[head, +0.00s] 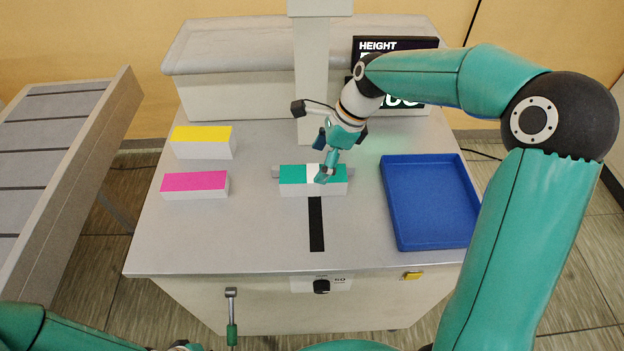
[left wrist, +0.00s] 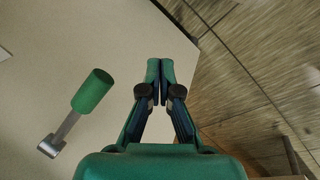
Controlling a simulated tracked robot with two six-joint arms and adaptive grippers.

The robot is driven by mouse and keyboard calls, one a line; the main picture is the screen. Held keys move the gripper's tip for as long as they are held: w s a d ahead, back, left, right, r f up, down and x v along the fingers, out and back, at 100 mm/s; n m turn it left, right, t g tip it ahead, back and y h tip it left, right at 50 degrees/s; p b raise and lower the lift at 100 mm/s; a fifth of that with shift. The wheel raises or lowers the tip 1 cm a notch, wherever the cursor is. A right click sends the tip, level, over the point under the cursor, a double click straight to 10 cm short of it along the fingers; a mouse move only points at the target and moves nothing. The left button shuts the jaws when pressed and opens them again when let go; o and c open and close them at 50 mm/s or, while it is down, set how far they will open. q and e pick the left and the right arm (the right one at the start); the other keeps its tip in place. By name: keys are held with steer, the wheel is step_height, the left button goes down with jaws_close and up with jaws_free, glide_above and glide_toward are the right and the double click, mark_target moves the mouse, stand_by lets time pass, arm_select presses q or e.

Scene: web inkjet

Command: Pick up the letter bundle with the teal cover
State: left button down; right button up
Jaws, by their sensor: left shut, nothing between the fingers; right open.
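The letter bundle with the teal cover (head: 295,176) lies on the grey machine top, with white sides and a white band across its middle. My right gripper (head: 324,175) is open and sits at the bundle's right half, its fingers pointing down. Part of the bundle is hidden behind the fingers, and I cannot tell whether they touch it. My left gripper (left wrist: 160,68) is shut and empty in the left wrist view, beside the pale machine front.
A yellow-topped bundle (head: 203,136) and a pink-topped bundle (head: 195,183) lie at the left. An empty blue tray (head: 395,225) is at the right. A post (head: 312,80) rises behind the teal bundle. A green-handled lever (head: 232,334) is at the front; it also shows in the left wrist view (left wrist: 92,90).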

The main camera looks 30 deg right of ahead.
mark_target(313, 173)
steer(key=x, duration=0.4)
steer(key=shift+d, duration=0.2)
steer(key=c, duration=1.5)
